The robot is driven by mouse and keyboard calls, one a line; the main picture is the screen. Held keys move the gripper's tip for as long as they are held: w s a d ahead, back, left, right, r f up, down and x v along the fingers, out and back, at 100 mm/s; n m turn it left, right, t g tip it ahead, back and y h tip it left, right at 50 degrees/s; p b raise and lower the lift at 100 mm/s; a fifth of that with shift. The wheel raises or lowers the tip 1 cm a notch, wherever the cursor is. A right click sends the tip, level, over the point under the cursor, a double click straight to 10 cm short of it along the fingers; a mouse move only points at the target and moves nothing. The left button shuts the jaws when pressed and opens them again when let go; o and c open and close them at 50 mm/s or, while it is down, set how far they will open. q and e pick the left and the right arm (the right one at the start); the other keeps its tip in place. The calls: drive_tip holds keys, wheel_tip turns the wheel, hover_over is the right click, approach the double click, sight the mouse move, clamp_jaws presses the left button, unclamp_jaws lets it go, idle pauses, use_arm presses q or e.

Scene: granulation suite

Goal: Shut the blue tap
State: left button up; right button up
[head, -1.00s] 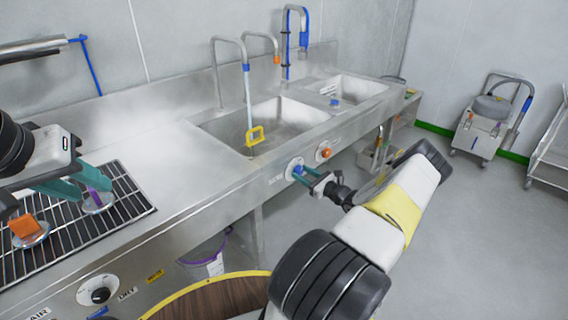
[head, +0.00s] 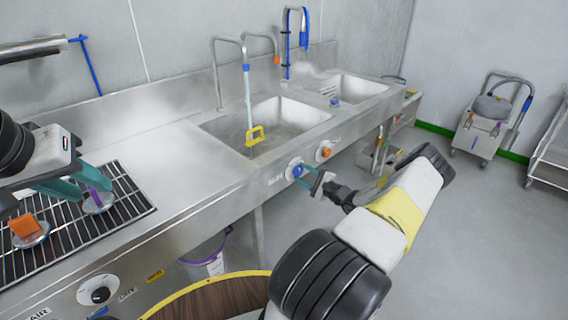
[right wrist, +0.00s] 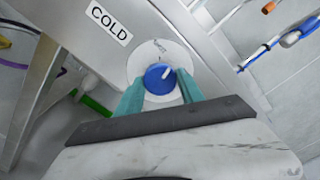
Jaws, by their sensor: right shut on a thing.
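The blue tap (head: 298,171) is a round knob on a pale disc on the sink's front panel. In the right wrist view the blue tap (right wrist: 159,78) bears a white mark slanting to the upper right, beside a COLD label (right wrist: 109,23). My right gripper (head: 304,175) is shut on the knob, its teal fingers (right wrist: 160,88) on either side. My left gripper (head: 92,190) is open over the black rack at the left, its fingers around or beside a purple-handled piece (head: 97,199); contact is unclear.
An orange knob (head: 325,152) sits right of the blue one. A pale streak (head: 248,100) runs below the left spout toward a yellow square handle (head: 255,135) in the sink. An orange-handled piece (head: 24,226) rests on the rack (head: 130,205). A cart (head: 478,135) stands on open floor.

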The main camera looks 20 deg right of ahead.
drive_tip(key=n, duration=0.6)
drive_tip(key=shift+n, duration=0.3)
drive_tip(key=shift+f, duration=0.1)
idle(0.3)
drive_tip(key=o, duration=1.4)
drive_tip(key=v, duration=0.8)
drive_tip(key=shift+w, duration=0.1)
